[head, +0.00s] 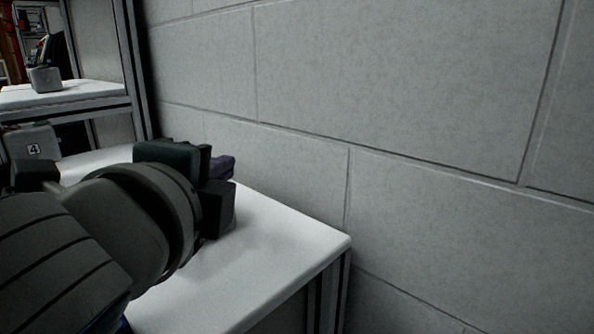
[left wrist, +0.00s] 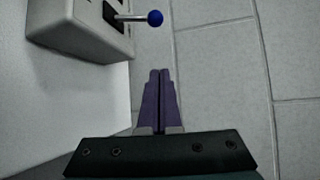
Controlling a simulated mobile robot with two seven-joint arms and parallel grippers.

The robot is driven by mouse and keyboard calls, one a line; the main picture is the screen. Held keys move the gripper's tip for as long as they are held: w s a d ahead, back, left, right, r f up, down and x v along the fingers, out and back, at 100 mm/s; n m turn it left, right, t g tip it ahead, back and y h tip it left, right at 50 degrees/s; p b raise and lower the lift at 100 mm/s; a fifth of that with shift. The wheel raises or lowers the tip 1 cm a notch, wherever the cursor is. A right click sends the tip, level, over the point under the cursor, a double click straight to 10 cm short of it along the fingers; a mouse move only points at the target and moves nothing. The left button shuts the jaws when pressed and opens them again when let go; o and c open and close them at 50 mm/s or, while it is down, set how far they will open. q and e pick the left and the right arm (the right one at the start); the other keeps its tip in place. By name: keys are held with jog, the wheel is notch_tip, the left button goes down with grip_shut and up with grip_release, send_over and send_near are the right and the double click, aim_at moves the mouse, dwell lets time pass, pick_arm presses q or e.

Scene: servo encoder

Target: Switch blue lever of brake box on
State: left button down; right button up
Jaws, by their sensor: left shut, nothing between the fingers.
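The brake box (left wrist: 75,22) is a pale box at the top left of the left wrist view. Its lever (left wrist: 132,17) sticks out of a dark slot and ends in a blue knob (left wrist: 155,18). My left gripper (left wrist: 160,73) has purple fingers that are shut with nothing between them. Its tips are apart from the knob, which lies beyond them in the picture. In the head view my left gripper (head: 224,166) is over the white shelf near the wall, partly hidden by my own wrist. I cannot make out the lever in the head view. My right gripper is not in view.
A grey block wall (head: 400,90) stands close behind and right of the white shelf (head: 290,243). A pale box marked 4 (head: 34,142) is at the left. A higher shelf (head: 95,92) holds a small grey item (head: 45,80). The shelf's front right part is clear.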

pick_arm(q)
jog(key=shift+w+a+f, duration=0.1)
jog(key=shift+w+a, duration=0.85)
jog(key=shift+w, duration=0.25)
jog(key=shift+w+a+f, duration=0.1)
jog(key=shift+w+a, duration=0.85)
jog(key=shift+w, duration=0.25)
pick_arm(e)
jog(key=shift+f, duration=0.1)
